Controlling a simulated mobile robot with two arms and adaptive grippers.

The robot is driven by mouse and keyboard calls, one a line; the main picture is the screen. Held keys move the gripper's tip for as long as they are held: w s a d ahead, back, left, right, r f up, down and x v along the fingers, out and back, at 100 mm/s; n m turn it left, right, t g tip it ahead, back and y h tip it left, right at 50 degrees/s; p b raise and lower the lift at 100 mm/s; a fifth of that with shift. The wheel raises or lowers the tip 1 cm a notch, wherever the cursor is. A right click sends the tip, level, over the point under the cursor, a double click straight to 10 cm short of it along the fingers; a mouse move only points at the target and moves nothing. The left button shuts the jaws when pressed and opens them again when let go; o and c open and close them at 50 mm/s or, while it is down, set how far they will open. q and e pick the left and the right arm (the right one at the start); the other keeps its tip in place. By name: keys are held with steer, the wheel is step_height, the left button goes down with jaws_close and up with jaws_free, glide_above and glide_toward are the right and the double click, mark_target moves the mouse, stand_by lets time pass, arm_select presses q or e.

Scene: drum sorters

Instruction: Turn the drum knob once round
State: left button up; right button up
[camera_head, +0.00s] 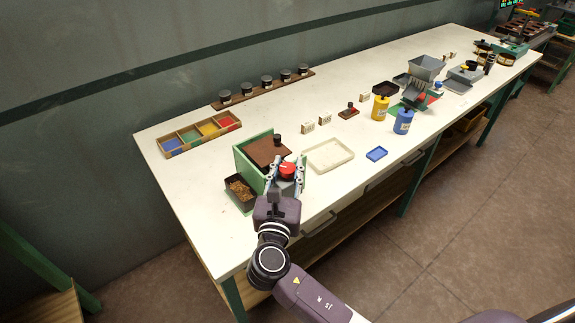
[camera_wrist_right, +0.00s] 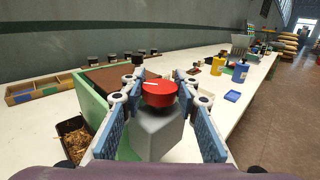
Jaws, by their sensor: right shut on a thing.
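The drum knob (camera_head: 287,168) is a red round cap with a white mark, on the front of a green box with a brown top, the drum sorter (camera_head: 244,162). In the right wrist view the knob (camera_wrist_right: 159,93) sits between the fingertips, above a grey block (camera_wrist_right: 158,130). Its white mark points to the far left side there. My right gripper (camera_head: 286,172) is shut on the knob, with one blue-grey finger on each side. The drum itself is hidden inside the box. My left gripper is not in view.
A dark bin of brown bits (camera_head: 240,190) stands left of the sorter. A cream tray (camera_head: 328,155) lies close on its right. A four-colour compartment box (camera_head: 172,150) and a rack of dark-topped jars (camera_head: 262,90) are behind. Blue (camera_head: 403,122) and yellow bottles (camera_head: 380,108) stand further right.

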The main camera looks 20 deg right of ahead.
mark_target(284, 174)
steer(key=shift+a+m+g+h, duration=0.1)
steer(key=shift+m+g+h, duration=1)
steer(key=shift+h, duration=0.5)
steer(key=shift+f+m+h, duration=0.1)
steer(key=shift+m+h, duration=0.2)
steer(key=o, duration=1.2)
steer(key=v, duration=0.7)
steer(key=shift+s+a, duration=0.1)
steer(key=shift+s, duration=0.1)
